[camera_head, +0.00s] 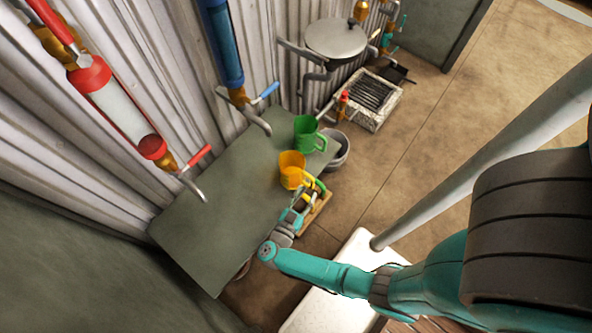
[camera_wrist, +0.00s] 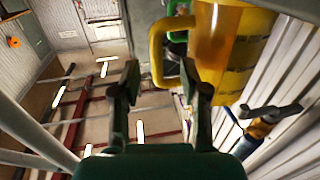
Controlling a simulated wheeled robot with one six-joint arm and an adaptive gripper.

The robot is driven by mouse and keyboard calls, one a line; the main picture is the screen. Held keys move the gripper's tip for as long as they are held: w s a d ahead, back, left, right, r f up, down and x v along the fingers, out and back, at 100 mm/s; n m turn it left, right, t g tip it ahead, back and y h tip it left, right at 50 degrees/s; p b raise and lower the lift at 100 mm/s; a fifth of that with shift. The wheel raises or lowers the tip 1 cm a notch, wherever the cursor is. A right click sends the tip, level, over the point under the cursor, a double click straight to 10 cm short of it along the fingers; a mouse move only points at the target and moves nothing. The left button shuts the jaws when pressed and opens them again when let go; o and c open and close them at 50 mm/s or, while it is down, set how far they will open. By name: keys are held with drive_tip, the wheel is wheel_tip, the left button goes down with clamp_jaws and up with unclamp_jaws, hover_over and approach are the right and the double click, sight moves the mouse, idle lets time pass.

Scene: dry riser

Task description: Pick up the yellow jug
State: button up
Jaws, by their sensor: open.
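The yellow jug (camera_head: 291,164) stands upright on a grey-green table, with its handle towards my arm. In the wrist view the jug (camera_wrist: 222,45) fills the upper right, its looped handle (camera_wrist: 156,52) showing between and beyond my fingertips. My gripper (camera_wrist: 159,75) is open, one finger on each side of the handle's lower part in the picture. I cannot tell whether the fingers touch it. In the head view my gripper (camera_head: 305,192) is at the table's right edge, close to the handle side of the jug.
A green jug (camera_head: 307,138) stands just behind the yellow one on the table (camera_head: 215,205). Taps with red (camera_head: 196,160) and blue (camera_head: 263,95) levers hang on the corrugated wall. A grey bucket (camera_head: 338,150) stands beyond the table's far end. The table's near-left part is clear.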

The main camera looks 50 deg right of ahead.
sight(311, 186)
drive_tip(key=x, duration=0.3)
drive_tip(key=shift+s+d, duration=0.2)
drive_tip(key=shift+d, duration=0.05)
drive_tip(key=shift+x, duration=0.8)
clamp_jaws()
